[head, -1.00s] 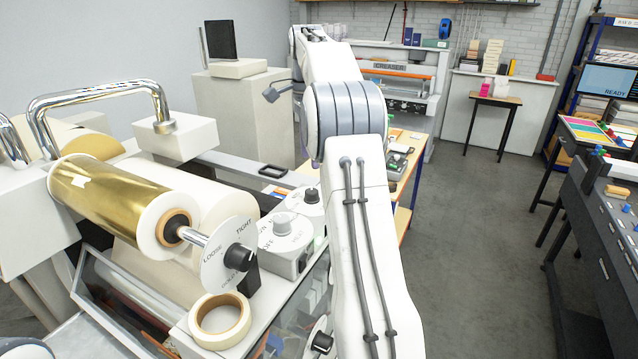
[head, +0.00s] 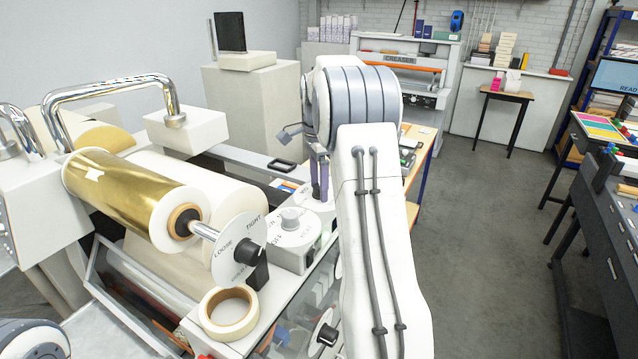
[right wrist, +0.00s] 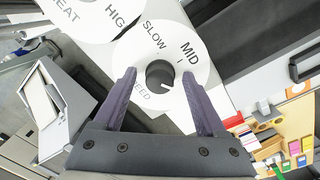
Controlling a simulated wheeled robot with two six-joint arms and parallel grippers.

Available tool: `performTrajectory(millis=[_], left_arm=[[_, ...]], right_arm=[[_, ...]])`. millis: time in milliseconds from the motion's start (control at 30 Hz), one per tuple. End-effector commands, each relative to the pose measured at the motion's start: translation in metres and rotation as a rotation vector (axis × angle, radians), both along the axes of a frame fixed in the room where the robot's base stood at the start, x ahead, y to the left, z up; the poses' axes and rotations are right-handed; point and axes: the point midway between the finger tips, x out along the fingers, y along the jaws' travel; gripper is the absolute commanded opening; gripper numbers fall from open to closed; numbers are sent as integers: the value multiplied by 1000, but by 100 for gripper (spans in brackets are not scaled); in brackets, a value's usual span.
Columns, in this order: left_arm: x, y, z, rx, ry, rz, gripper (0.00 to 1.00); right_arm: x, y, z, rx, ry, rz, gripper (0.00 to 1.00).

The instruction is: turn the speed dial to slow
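The speed dial is a white disc (right wrist: 130,55) with a dark round knob (right wrist: 159,73) in the right wrist view. SLOW and MID are printed above the knob, and SPEED is partly covered by a finger. A short white mark shows on the knob's lower right. My right gripper (right wrist: 158,76) is open, with its purple fingers on either side of the knob and visible gaps to it. In the head view my right gripper (head: 319,172) points down over this dial (head: 318,205), which is partly hidden. My left gripper is not in view.
The heat dial (head: 290,220) sits beside the speed dial. A gold foil roll (head: 125,195) with a LOOSE/TIGHT disc (head: 238,250) and a tape ring (head: 228,312) are nearer. A wooden bench (head: 425,150) stands behind; the floor (head: 480,240) at right is clear.

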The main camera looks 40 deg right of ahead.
Motion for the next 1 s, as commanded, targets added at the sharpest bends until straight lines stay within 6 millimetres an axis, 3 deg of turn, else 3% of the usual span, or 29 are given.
performTrajectory(millis=[33, 100, 200, 567, 1000], left_arm=[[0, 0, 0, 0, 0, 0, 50], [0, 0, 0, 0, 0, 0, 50], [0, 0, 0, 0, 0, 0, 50], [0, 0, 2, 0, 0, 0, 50], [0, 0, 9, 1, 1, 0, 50]], right_arm=[[0, 0, 0, 0, 0, 0, 58], [0, 0, 0, 0, 0, 0, 32], [0, 0, 0, 0, 0, 0, 0], [0, 0, 1, 0, 1, 51, 0], [0, 0, 2, 0, 0, 385, 0]])
